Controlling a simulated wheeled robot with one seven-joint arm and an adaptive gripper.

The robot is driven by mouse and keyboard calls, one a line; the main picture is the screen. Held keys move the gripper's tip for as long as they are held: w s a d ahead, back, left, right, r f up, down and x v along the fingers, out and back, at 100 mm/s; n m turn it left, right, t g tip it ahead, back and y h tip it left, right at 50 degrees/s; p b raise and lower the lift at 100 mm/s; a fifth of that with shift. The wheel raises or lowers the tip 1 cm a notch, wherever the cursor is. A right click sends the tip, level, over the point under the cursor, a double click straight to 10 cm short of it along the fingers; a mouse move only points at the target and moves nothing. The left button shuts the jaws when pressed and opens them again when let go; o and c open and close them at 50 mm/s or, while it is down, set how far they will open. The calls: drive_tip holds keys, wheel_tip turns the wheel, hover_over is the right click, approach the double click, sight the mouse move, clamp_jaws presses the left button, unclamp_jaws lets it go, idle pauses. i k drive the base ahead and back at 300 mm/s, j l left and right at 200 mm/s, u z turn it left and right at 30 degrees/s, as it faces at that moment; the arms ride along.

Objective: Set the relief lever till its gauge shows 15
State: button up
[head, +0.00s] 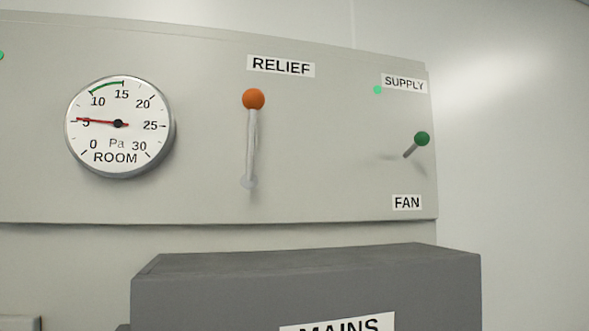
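The relief lever is a pale metal rod (252,145) with an orange ball knob (254,99) at its top, under the RELIEF label (281,67) in the head view. The lever stands nearly upright, its knob up and its foot at a pale mount on the panel. The round ROOM gauge (118,145), marked in Pa from 0 to 30, is to its left. The gauge's red needle (98,121) points left, at about 5. A green arc runs along the scale from about 10 to 15. My gripper is not in view.
A green-knobbed lever (422,139) sticks out of the grey panel (330,150) at the right, between the SUPPLY and FAN labels. A small green light (377,90) glows beside SUPPLY. A dark grey box (310,285) labelled MAINS juts out below the panel.

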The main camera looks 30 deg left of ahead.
sight(253, 99)
drive_tip(key=u, duration=1.9)
